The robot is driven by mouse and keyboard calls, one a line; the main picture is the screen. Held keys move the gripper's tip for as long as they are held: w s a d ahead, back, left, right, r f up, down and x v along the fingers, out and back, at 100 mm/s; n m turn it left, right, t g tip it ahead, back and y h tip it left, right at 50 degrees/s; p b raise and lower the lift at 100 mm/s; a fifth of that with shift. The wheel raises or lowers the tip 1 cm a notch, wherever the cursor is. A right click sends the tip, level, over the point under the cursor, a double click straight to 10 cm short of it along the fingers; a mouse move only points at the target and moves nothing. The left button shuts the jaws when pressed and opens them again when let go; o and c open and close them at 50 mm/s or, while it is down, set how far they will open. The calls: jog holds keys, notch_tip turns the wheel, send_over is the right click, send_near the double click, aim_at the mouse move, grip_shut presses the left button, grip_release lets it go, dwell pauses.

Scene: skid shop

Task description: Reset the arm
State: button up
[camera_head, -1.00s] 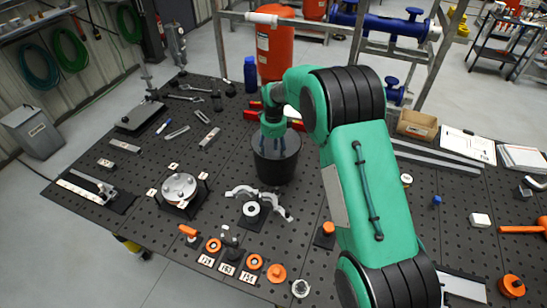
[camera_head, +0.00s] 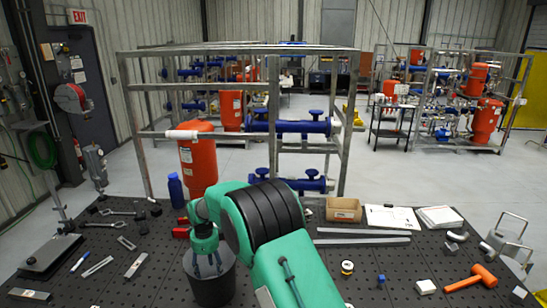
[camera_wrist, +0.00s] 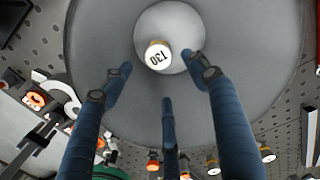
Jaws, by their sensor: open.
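My gripper (camera_head: 212,268) points down at the mouth of a dark round bin (camera_head: 208,290) on the perforated black bench. In the wrist view my gripper (camera_wrist: 165,82) has its blue fingers spread apart with nothing between the tips. The grey inside of the bin (camera_wrist: 100,35) fills much of that view. A small part with a white face marked T30 (camera_wrist: 158,57) lies at the bin's bottom, beyond the fingertips. My green arm reaches in from the lower right of the head view.
A blue bottle (camera_head: 176,190) and an orange cylinder (camera_head: 198,160) stand behind the bench's far edge area. A cardboard box (camera_head: 343,210), papers (camera_head: 392,218) and an orange mallet (camera_head: 472,278) lie to the right. Tools lie at left. A metal pipe frame (camera_head: 272,120) stands beyond.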

jog(key=d+r+n+t+y+b, duration=0.1)
jog(key=d+r+n+b, duration=0.2)
jog(key=d+r, duration=1.1)
jog(key=s+d+r+n+t+b, duration=0.1)
jog(key=s+d+r+n+b, duration=0.1)
jog(key=s+d+r, duration=0.5)
jog(key=s+d+r+n+t+b, duration=0.1)
jog(key=s+d+r+n, duration=0.2)
jog(key=s+d+r, duration=0.5)
jog(key=s+d+n+t+b, duration=0.1)
jog(key=s+d+n+b, duration=0.3)
jog(key=s+d, duration=1)
jog(key=s+d+f+n, duration=0.1)
jog(key=s+d+f, duration=0.1)
jog(key=s, duration=0.2)
jog(key=s+d+f+n+t+b, duration=0.1)
jog(key=s+d+f, duration=0.1)
jog(key=s, duration=0.3)
jog(key=s+d+f+n+h+b, duration=0.1)
jog(key=s+d+n, duration=0.1)
jog(key=s, duration=0.3)
jog(key=shift+s+d+f+t, duration=0.2)
jog(key=shift+d+f+t, duration=0.15)
jog(key=shift+d, duration=0.5)
